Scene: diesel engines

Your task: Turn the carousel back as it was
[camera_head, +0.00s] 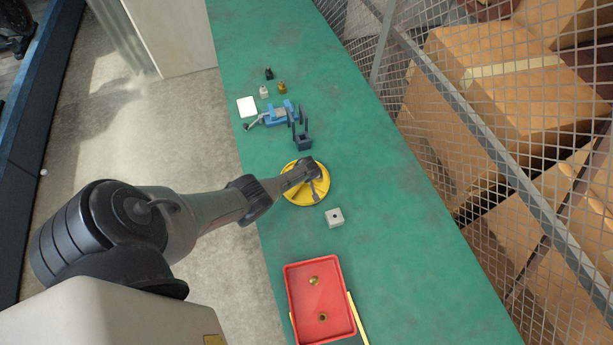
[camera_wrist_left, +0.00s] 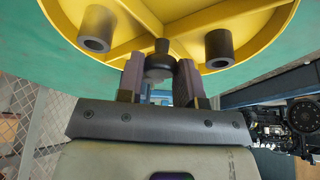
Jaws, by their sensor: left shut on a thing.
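The yellow carousel (camera_head: 295,195), a round spoked disc, lies on the green bench in the head view. It fills the top of the left wrist view (camera_wrist_left: 257,22), with two dark grey cylinders (camera_wrist_left: 98,28) (camera_wrist_left: 218,48) on it. My left gripper (camera_head: 311,170) reaches over the carousel from the left. In the left wrist view its fingers (camera_wrist_left: 160,75) are shut on a black knob (camera_wrist_left: 161,48) at the carousel. The gripper hides part of the disc in the head view. My right gripper is not in view.
A grey block with a hole (camera_head: 334,218) sits just below the carousel. A red tray (camera_head: 336,285) with two brass parts stands nearer. Beyond the carousel are a dark stand (camera_head: 304,142), a blue vise (camera_head: 276,117) and a white block (camera_head: 247,107). A mesh fence borders the right side.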

